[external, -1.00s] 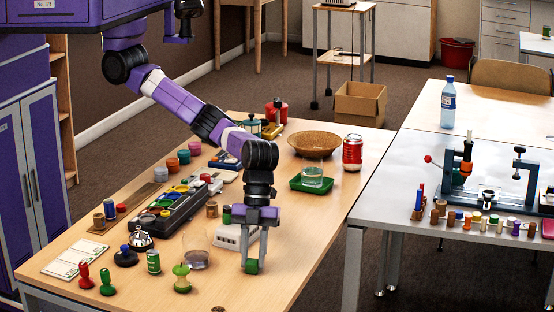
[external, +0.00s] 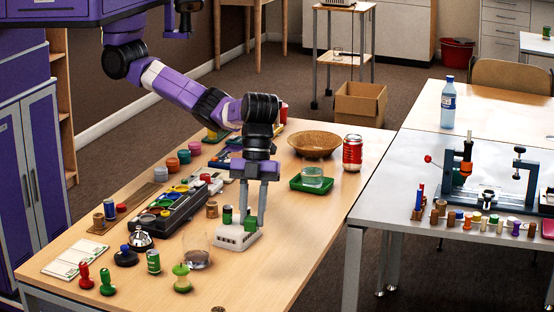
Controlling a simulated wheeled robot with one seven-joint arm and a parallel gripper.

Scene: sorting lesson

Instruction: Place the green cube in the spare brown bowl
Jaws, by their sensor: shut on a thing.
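The green cube (external: 251,224) is small and sits between the fingertips of my gripper (external: 251,219). My gripper points straight down and is shut on the cube. In the picture the cube overlaps the right part of a low white block with holes (external: 232,238); I cannot tell its exact height above the table. The brown bowl (external: 315,145) is wide and stands on the wooden table, up and to the right of my gripper. Its inside looks empty.
A green tray (external: 296,185) with a clear glass (external: 313,176) lies between my gripper and the bowl. A red can (external: 352,153) stands right of the bowl. A dark paint tray (external: 170,212) is to the left. The table's right front is clear.

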